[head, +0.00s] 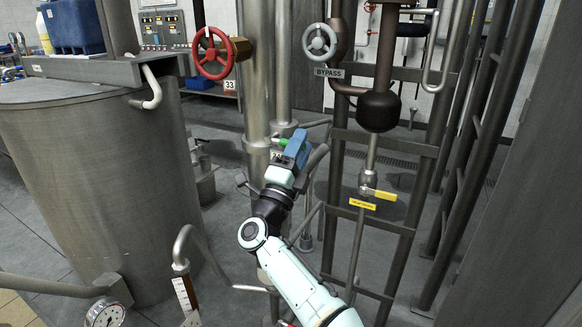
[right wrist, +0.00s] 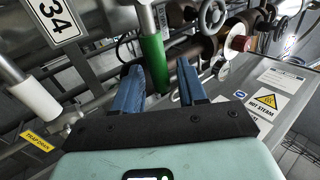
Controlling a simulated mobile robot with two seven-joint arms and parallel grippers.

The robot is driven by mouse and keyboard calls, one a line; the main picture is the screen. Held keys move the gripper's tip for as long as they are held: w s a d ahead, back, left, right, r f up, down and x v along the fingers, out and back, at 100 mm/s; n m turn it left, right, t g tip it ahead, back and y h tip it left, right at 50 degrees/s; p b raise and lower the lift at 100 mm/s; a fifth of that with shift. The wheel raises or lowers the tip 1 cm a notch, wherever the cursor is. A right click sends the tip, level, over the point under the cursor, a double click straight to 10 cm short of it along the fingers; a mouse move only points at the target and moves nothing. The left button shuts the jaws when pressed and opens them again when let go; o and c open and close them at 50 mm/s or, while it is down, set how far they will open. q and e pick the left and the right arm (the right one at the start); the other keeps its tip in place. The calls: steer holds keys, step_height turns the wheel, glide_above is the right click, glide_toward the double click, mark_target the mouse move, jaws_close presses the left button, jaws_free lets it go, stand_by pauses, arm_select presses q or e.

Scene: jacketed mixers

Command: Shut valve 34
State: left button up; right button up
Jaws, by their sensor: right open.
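A tag reading 34 (right wrist: 55,18) shows at the top left of the right wrist view. A green lever handle (right wrist: 153,62) hangs to the right of it; I take it for valve 34's handle, but the link is not fully clear. In the head view a small bit of green (head: 281,142) shows beside the vertical pipe. My right gripper (head: 296,148) is there, its blue fingers by the green. In the right wrist view the gripper (right wrist: 158,70) is open, and the green handle appears between its fingertips; contact cannot be told. My left gripper is out of view.
A red handwheel (head: 213,53) with tag 33 and a grey BYPASS handwheel (head: 319,42) stand above. A yellow-handled drain valve (head: 378,193) is to the right, on the dark frame. A large grey tank (head: 95,190) fills the left. A white-ended handle (right wrist: 38,102) is left of the gripper.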

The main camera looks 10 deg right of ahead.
steer(key=shift+s+a+f, duration=0.2)
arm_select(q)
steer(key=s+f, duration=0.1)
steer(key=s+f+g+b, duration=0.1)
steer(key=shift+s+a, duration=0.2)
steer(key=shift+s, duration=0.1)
arm_select(e)
steer(key=v, duration=1.2)
steer(key=shift+s, duration=0.25)
